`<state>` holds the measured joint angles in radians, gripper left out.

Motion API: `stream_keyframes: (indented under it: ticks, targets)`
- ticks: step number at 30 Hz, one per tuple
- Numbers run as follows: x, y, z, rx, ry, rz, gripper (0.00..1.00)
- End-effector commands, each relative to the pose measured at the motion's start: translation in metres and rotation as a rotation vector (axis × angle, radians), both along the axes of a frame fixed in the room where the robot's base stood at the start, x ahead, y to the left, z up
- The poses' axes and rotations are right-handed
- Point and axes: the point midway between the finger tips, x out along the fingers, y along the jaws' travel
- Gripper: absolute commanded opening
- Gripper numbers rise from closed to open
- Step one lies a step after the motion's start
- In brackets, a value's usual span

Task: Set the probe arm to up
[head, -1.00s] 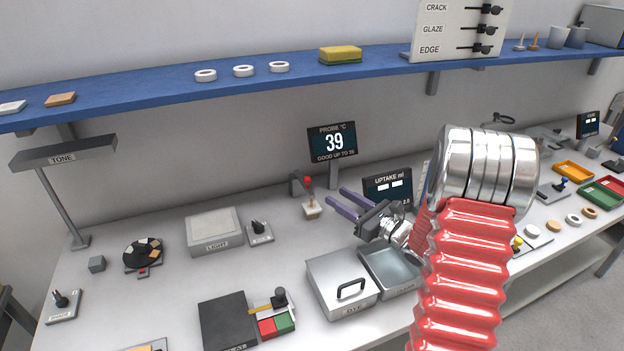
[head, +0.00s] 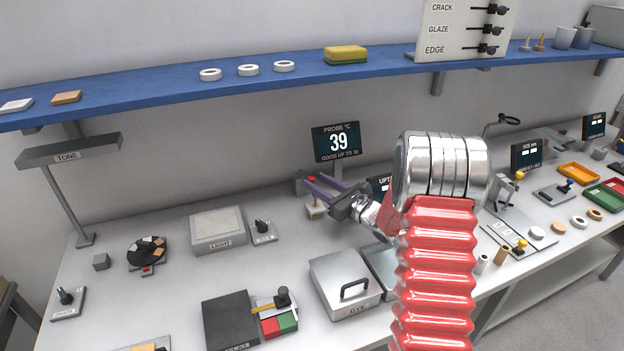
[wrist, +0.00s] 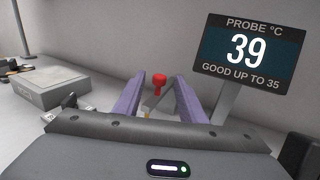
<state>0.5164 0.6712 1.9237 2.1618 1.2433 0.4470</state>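The probe arm is a short lever with a red knob (head: 311,178) on a small pale base (head: 316,211), below the probe display (head: 336,142), which reads 39 and "good up to 35". In the wrist view the red knob (wrist: 159,80) stands upright between the purple fingers, on a lever that leans. My gripper (head: 320,186) is open, with its fingers level around or just short of the lever; I cannot tell if they touch it. In the wrist view my gripper (wrist: 157,95) shows a gap on both sides of the lever.
The light box (head: 218,228) and a dial switch (head: 263,230) stand to the left. The lidded dye box (head: 343,285) is in front. The blue shelf (head: 180,86) runs above along the wall.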

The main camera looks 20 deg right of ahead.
Motion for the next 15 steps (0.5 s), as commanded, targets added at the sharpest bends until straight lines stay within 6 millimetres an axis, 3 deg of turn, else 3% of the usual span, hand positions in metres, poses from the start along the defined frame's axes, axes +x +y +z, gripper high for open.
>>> stream_keyframes:
  ticks: [6, 15]
  targets:
    - [0.025, 0.011, 0.000, -0.001, 0.000, 0.002, 0.37]
    - [0.033, 0.015, 0.000, -0.001, 0.000, 0.002, 0.37]
